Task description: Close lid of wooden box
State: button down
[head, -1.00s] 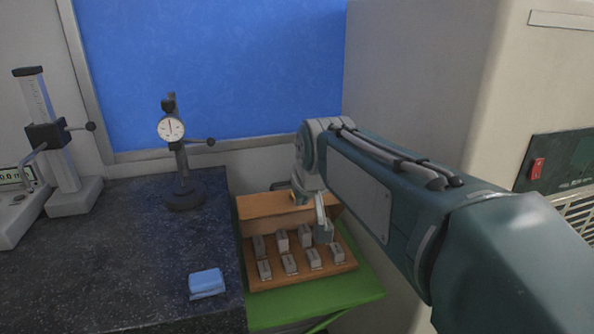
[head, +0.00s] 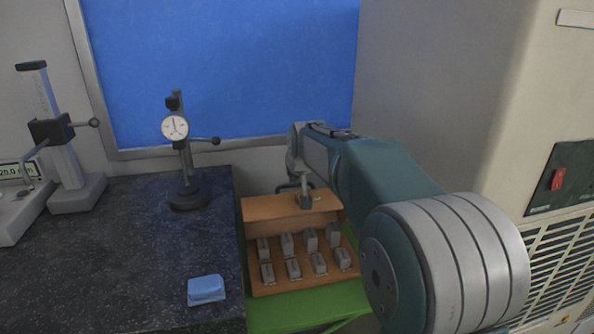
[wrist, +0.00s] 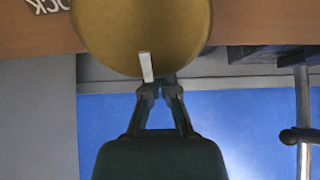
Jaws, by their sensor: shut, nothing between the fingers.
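The wooden box (head: 345,284) stands on a green surface and holds several grey blocks in two rows. Its lid (head: 262,210) is open, raised at the back of the box. In the wrist view my closed fingertips (wrist: 155,90) are beside a large round gold-coloured thing (wrist: 140,30), which covers part of a wooden surface (wrist: 255,20) with partly cut-off lettering.
A dark speckled table (head: 110,260) at left bears a dial gauge stand (head: 184,165), a height gauge (head: 60,150) and a blue block (head: 206,290). A large beige machine (head: 460,100) stands at right. The green surface (head: 300,308) is clear in front of the box.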

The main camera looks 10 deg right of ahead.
jog(key=shift+w+d+f, duration=0.25)
jog(key=shift+w+f, duration=0.35)
jog(key=shift+f, duration=0.1)
jog(key=shift+s+a, duration=0.1)
jog(key=shift+a, duration=0.1)
